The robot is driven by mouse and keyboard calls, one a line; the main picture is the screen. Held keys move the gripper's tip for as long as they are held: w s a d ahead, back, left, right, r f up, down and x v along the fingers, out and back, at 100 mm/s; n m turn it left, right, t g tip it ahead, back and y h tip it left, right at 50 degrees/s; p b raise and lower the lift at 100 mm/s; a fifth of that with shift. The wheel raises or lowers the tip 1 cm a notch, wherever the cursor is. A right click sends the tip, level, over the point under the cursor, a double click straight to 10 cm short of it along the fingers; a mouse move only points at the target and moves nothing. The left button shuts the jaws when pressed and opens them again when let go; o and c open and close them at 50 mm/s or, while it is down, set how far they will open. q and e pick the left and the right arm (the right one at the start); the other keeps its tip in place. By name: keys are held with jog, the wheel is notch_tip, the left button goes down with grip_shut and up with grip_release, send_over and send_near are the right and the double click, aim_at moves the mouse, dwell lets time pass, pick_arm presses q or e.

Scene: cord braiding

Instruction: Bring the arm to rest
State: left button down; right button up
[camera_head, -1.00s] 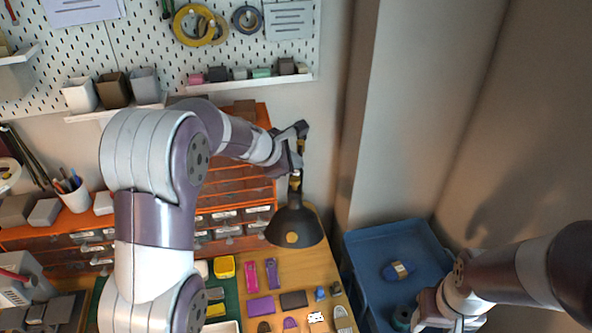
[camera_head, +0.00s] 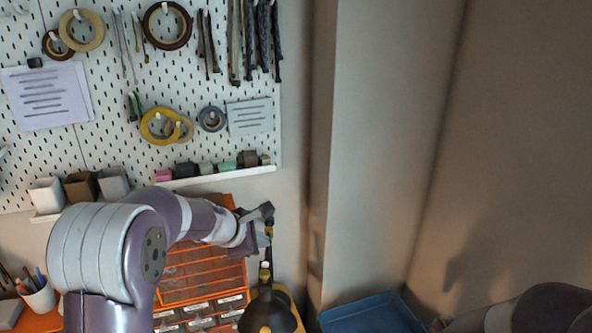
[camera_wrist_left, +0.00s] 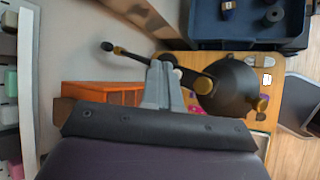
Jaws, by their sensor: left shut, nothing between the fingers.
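My left arm reaches in from the left in the head view, in front of the orange drawer unit (camera_head: 205,275). My left gripper (camera_head: 264,226) is at the upper part of the black desk lamp (camera_head: 268,312); whether they touch is unclear. In the left wrist view the two grey fingers (camera_wrist_left: 162,78) are together and hold nothing. The lamp's black shade (camera_wrist_left: 235,88) and its arm with brass joints show just beyond them. My right arm shows only as a dark link at the lower right of the head view; its gripper is out of frame.
A pegboard (camera_head: 110,150) with tape rolls (camera_head: 165,126), hanging cords (camera_head: 255,40) and a small shelf (camera_head: 215,177) is behind the left arm. A blue tray (camera_head: 370,316) is at the bottom right, beside a wall column (camera_head: 355,150). The space right of the gripper is clear.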

pick_arm(q)
jog(key=s+a+f+m+g+y, duration=0.2)
jog(key=s+m, duration=0.5)
jog(key=s, duration=0.2)
jog(key=s+a+f+m+g+y, duration=0.1)
jog(key=s+a+f+m, duration=0.1)
jog(key=s+m, duration=0.55)
jog(key=s+a+f+m+g+y, duration=0.25)
jog(key=s+m, duration=0.35)
jog(key=s, duration=0.5)
notch_tip(320, 180, down, 11)
jog(key=s+d+b, duration=0.1)
jog(key=b, duration=0.8)
jog(key=shift+s+f+h+b, duration=0.15)
jog(key=shift+s+h+b, duration=0.1)
jog(key=shift+h+b, duration=0.15)
jog(key=shift+s+n+g, duration=0.1)
jog(key=shift+n+g, duration=0.15)
